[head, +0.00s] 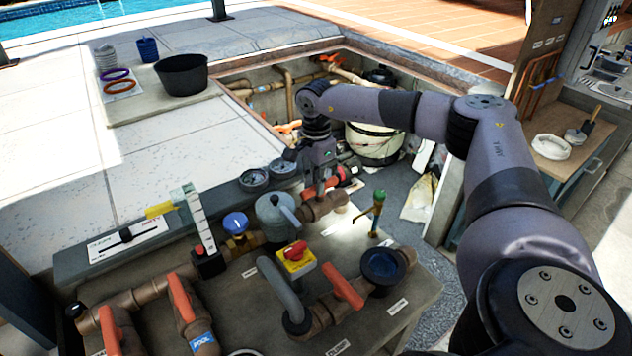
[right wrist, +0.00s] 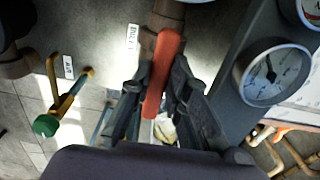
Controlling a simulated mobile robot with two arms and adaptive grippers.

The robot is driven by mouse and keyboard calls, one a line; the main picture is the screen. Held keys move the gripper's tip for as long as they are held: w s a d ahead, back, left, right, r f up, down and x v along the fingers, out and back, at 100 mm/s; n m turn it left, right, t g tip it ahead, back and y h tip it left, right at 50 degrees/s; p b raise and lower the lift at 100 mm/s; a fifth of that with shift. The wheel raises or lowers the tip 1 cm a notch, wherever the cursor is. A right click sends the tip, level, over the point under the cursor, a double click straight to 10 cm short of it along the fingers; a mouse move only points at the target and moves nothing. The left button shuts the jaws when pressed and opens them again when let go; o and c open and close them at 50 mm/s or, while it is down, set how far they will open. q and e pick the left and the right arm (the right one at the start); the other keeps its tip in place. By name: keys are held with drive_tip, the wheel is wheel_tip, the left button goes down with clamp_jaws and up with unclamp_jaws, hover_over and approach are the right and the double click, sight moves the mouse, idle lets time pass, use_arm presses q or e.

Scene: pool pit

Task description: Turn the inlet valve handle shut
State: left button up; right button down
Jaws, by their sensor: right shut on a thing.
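An orange-red valve handle (head: 341,178) sits on a brown pipe fitting (head: 322,206) at the far right end of the bench. It also shows in the right wrist view (right wrist: 162,75) as a long bar running between my fingers. My right gripper (head: 319,186) points down over this fitting and is shut on the handle, one finger on each side in the right wrist view (right wrist: 155,92). The gripper hides part of the handle in the head view. A small white label (right wrist: 132,37) lies beside the fitting; its print is too small to read surely. My left gripper is not in view.
A green-topped tap (head: 378,197) stands close to the right of the fitting. Round gauges (head: 254,179) lie to the left, and a grey-lever valve (head: 277,214) is in front. Other orange handles (head: 343,286) are nearer. A white tank (head: 374,143) stands in the pit behind.

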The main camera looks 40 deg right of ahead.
drive_tip(key=shift+m, duration=0.3)
drive_tip(key=m, duration=0.4)
drive_tip(key=shift+w, duration=0.25)
drive_tip(key=m, duration=0.4)
drive_tip(key=shift+w+d+m, duration=0.15)
drive_tip(key=shift+d+m, duration=0.05)
drive_tip(key=shift+m, duration=0.2)
drive_tip(key=m, duration=0.4)
drive_tip(key=shift+w+d+m, duration=0.15)
drive_tip(key=shift+d+m, duration=0.05)
drive_tip(key=shift+m, duration=0.1)
drive_tip(key=shift+d+r+m, duration=0.1)
drive_tip(key=shift+d+m, duration=0.1)
drive_tip(key=shift+m, duration=1.7)
drive_tip(key=c, duration=1.5)
unclamp_jaws()
